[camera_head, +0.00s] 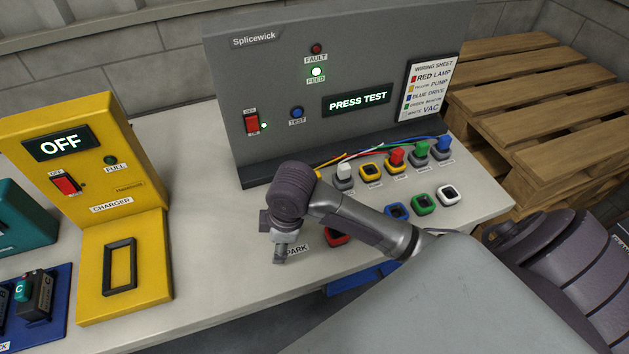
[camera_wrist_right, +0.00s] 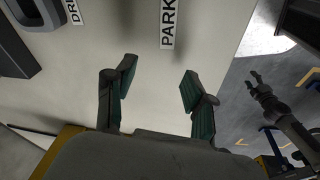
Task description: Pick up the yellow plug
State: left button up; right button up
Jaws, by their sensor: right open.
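I cannot make out a whole yellow plug in either view; my right arm covers part of the sockets. A small yellow piece (camera_head: 318,173) shows just behind the arm, beside the white plug, and I cannot tell if it is the plug. My right gripper (camera_head: 281,254) points down over the bench by the PARK label. In the wrist view the right gripper (camera_wrist_right: 158,80) has its fingers apart with nothing between them, above bare bench. My left gripper (camera_wrist_right: 260,84) shows small at the right of the wrist view, its fingers apart, over the floor.
The grey panel (camera_head: 289,140) stands behind plugs: white (camera_head: 345,170), red (camera_head: 397,155), green (camera_head: 421,148), blue (camera_head: 444,144). An empty yellow-rimmed socket (camera_head: 371,171) sits among them. Front sockets include blue (camera_head: 397,211) and green (camera_head: 424,204). The yellow charger (camera_head: 85,150) is left.

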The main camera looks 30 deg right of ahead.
jog(key=w+d+r+n+h, duration=0.2)
jog(key=w+d+r, duration=0.3)
jog(key=w+d, duration=0.15)
notch_tip(320, 180, up, 9)
jog(key=n+g+h, duration=0.1)
jog(key=g, duration=0.1)
send_over(315, 175)
notch_tip(315, 175, down, 8)
jog(key=shift+d+f+p, duration=0.1)
jog(key=shift+d+p, duration=0.05)
jog(key=shift+p, duration=0.2)
notch_tip(315, 175, down, 4)
jog(key=shift+f+p, duration=0.15)
jog(key=shift+p, duration=0.35)
jog(key=shift+f, duration=0.5)
grip_shut()
